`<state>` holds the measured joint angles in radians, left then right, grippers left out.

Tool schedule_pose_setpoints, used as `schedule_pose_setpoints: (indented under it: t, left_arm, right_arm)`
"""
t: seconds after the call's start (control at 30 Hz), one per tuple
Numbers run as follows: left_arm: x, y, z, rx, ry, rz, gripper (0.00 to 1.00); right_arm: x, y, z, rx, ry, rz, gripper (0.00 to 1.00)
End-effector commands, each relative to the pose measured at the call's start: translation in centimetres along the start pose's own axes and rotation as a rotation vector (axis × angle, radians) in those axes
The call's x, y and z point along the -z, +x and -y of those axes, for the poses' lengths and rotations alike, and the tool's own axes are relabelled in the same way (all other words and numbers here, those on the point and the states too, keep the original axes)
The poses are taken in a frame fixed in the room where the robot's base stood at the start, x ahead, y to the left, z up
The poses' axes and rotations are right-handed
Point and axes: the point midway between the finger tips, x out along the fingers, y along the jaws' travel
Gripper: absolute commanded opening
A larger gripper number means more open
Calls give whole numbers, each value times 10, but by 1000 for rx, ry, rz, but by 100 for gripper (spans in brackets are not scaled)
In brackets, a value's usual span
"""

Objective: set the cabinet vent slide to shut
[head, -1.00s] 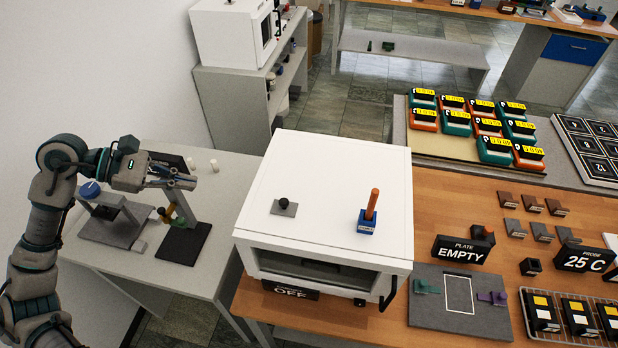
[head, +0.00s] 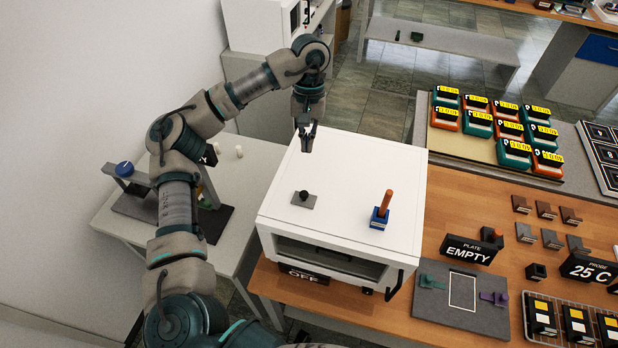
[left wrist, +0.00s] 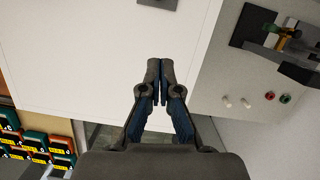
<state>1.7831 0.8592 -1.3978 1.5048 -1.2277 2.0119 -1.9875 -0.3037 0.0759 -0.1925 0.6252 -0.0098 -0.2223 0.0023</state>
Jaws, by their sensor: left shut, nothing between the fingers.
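The white cabinet (head: 345,175) stands on the wooden bench; its top also fills much of the left wrist view (left wrist: 85,50). On its top, near the front left, is a grey plate with a black knob (head: 304,199), which looks like the vent slide; I cannot tell its setting. A bit of a dark plate (left wrist: 157,3) shows at the top edge of the left wrist view. My left gripper (head: 307,147) is shut and empty, pointing down over the cabinet's back left part, behind and apart from the knob. My right gripper is not in view.
An upright orange handle in a blue base (head: 382,212) stands on the cabinet top, right of the knob. A sign reading OFF (head: 304,275) is below the cabinet front. A grey side table (head: 255,160) with a stand is at left. The rest of the cabinet top is clear.

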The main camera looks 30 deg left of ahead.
Motion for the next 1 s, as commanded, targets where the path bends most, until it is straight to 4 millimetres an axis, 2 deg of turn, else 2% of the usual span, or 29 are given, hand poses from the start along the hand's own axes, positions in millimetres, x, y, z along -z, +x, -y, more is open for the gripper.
schedule_pose_setpoints:
  t: [0.03,0.07,0.3,0.4,0.53,1.0]
  left_arm:
    - [0,16,-2,1,3,5,0]
    - [0,23,-2,2,2,4,0]
    - [-4,66,-5,4,0,0,0]
    - [-21,69,-5,3,2,-5,0]
    - [-33,76,-4,1,1,-4,0]
    - [-38,82,-2,-2,0,-1,0]
  right_arm:
    - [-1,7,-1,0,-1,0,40]
    - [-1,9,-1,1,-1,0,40]
    - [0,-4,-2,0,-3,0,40]
    - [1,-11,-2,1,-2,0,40]
    - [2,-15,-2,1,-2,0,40]
    - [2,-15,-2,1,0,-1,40]
